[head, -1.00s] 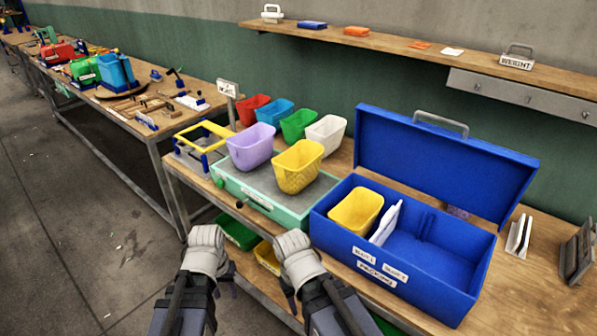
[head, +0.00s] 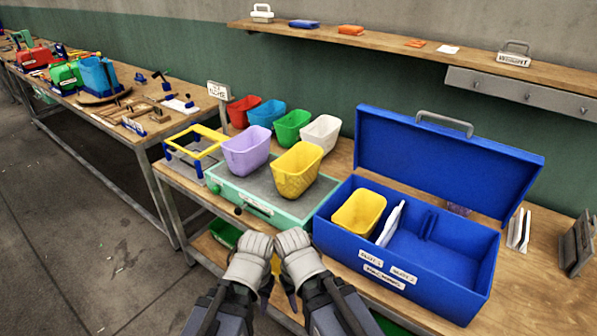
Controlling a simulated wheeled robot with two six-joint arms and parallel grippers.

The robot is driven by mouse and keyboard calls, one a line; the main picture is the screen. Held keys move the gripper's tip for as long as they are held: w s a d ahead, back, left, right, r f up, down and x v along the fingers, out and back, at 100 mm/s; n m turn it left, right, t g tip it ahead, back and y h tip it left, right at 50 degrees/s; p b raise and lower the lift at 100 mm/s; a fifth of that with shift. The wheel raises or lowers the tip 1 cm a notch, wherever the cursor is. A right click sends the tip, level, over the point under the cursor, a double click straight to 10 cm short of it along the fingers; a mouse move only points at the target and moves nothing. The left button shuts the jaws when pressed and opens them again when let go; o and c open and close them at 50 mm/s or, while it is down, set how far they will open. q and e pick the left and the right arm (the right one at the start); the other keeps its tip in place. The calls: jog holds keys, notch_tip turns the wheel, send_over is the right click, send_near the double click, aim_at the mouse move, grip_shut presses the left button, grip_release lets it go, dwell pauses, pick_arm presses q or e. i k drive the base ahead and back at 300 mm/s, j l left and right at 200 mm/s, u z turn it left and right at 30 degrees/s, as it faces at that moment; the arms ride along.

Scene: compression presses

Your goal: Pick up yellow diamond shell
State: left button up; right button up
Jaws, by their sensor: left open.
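A yellow shell with a diamond texture (head: 296,172) stands upright on the grey top of the green-edged tray (head: 312,214). A plain yellow shell (head: 359,213) sits inside the blue box (head: 400,288), at its left end. My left gripper (head: 253,244) is open, below and in front of the tray, apart from the textured shell. My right gripper (head: 292,240) is close beside it, to its right; its jaw state cannot be made out. Both are nearer to me than the shells.
A lilac shell (head: 246,150) stands left of the textured shell. Red, blue, green and white shells (head: 321,133) stand in a row behind. A yellow frame stand (head: 195,145) is at the left. The blue box has a raised lid (head: 445,160).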

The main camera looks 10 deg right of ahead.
aim_at(294, 172)
jog(key=i+j+z, duration=0.2)
jog(key=j, duration=0.25)
jog(key=i+j+z, duration=0.2)
jog(key=j, duration=0.2)
jog(key=j+z, duration=0.2)
jog(key=j, duration=0.3)
jog(key=i+j+z, duration=0.2)
jog(key=j, duration=0.25)
jog(key=k, duration=0.1)
